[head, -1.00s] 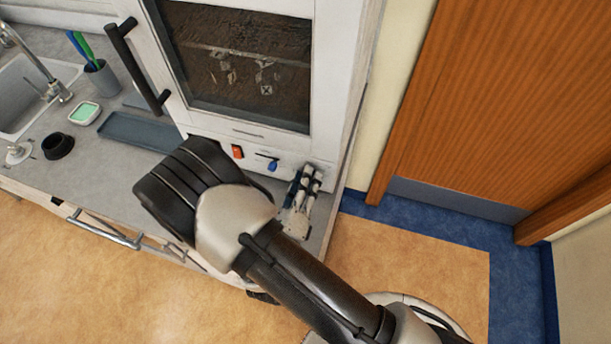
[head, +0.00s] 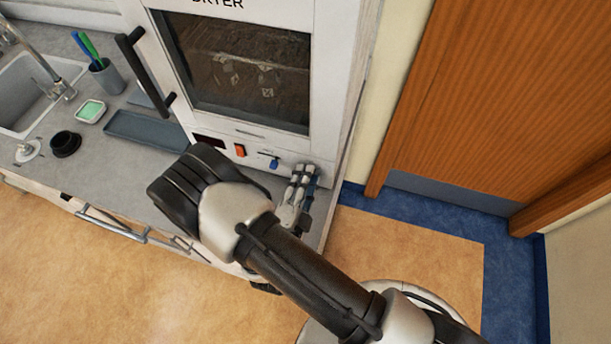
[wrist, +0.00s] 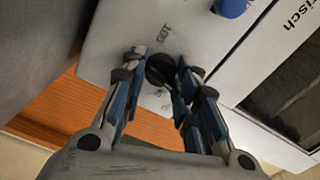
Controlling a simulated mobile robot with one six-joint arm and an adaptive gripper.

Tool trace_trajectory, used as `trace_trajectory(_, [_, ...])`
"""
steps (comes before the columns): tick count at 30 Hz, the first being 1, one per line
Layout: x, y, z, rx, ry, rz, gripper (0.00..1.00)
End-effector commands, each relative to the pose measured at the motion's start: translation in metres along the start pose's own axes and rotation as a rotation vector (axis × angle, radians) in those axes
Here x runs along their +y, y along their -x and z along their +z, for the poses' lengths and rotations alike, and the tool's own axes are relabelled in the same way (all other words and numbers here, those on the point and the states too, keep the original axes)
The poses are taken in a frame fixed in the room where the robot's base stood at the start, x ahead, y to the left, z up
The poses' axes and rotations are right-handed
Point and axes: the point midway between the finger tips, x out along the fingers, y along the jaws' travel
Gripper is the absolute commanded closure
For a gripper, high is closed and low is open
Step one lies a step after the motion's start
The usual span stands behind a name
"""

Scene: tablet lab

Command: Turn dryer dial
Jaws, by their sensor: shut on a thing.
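The dryer (head: 330,60) is a white cabinet with a dark window; its lower front panel carries the controls. The dial (wrist: 160,69) is a small black round knob on the white panel in the wrist view, with printed marks around it. My gripper (wrist: 157,72) is shut on the dial, one finger on each side of it. In the head view my gripper (head: 303,172) is against the right end of the panel, and its fingers hide the dial.
A blue knob (head: 274,163) and an orange switch (head: 239,150) sit left of my gripper. The black door handle (head: 145,72) stands out at the dryer's left. A grey tray (head: 147,130) lies on the counter. A wooden door (head: 500,90) is at the right.

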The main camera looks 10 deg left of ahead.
Motion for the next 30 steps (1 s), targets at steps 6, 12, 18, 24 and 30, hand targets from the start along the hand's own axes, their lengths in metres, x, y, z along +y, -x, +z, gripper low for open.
trace_trajectory(6, [-0.001, 0.0, -0.0005, 0.001, 0.126, -0.001, 0.96])
trace_trajectory(12, [-0.001, 0.0, -0.0004, 0.001, 0.191, -0.001, 0.96])
trace_trajectory(18, [-0.001, -0.0001, -0.0003, 0.001, 0.217, -0.001, 0.96])
trace_trajectory(24, [-0.001, -0.0001, -0.0003, 0.002, 0.22, -0.002, 0.96])
trace_trajectory(30, [-0.001, -0.0001, -0.0004, 0.002, 0.219, -0.002, 0.7])
